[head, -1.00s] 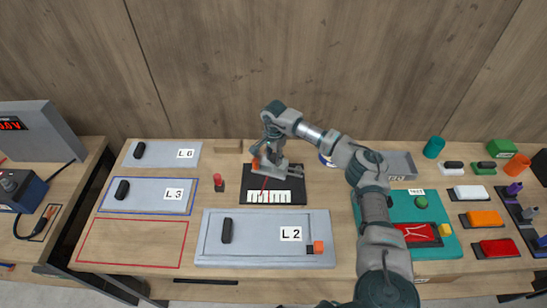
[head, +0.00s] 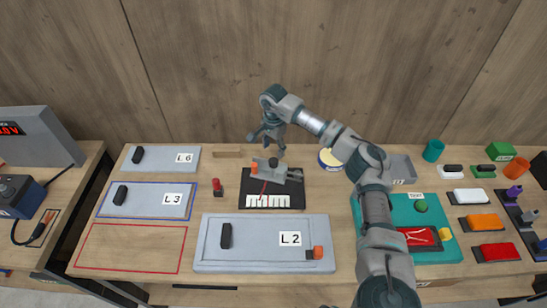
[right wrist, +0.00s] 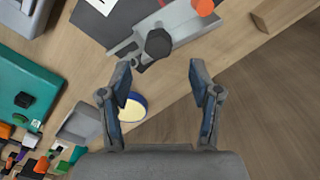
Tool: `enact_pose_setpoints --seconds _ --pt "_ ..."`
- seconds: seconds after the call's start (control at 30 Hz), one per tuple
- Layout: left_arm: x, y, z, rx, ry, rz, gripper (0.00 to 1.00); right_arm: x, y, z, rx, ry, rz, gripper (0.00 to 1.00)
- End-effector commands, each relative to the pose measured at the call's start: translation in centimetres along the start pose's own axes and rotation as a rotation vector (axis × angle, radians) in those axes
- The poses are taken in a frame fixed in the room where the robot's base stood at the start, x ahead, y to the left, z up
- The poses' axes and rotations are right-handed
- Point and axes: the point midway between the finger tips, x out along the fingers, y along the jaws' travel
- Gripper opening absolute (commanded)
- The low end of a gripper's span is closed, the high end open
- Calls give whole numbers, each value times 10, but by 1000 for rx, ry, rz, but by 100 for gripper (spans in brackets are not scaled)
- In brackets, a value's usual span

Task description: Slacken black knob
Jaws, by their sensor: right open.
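The black knob (head: 273,161) stands on a grey metal fixture (head: 287,172) on a black base plate (head: 285,196) at the middle of the bench. In the right wrist view the knob (right wrist: 158,43) sits on the fixture beyond the fingertips, toward the top of the picture. My right gripper (head: 267,141) is above and behind the knob, apart from it. In the right wrist view my right gripper (right wrist: 158,80) has its fingers spread, with nothing between them. An orange knob (head: 254,168) is at the fixture's left end. My left gripper is not in view.
A red-topped post (head: 217,185) stands left of the base plate. A grey panel marked L2 (head: 270,261) lies in front. A round tin (head: 329,159) and a grey tray (head: 401,165) are to the right. A wooden wall (head: 200,70) rises behind the bench.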

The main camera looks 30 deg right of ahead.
Motion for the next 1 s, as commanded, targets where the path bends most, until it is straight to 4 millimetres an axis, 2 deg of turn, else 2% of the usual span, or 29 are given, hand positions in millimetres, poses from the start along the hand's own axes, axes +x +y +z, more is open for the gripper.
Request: enact_pose_setpoints --seconds 0.1,0.23,0.4,0.87,1.0 --pt "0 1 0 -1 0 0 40 -23 0 -2 1 -2 -2 63" --pt "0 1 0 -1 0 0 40 -38 -1 -2 1 -2 -1 63" --pt "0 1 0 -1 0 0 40 -45 0 -2 1 -3 2 63" --pt "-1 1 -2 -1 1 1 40 -46 0 -2 0 -2 1 63" --pt "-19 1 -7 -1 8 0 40 -67 0 -2 0 0 -3 63"
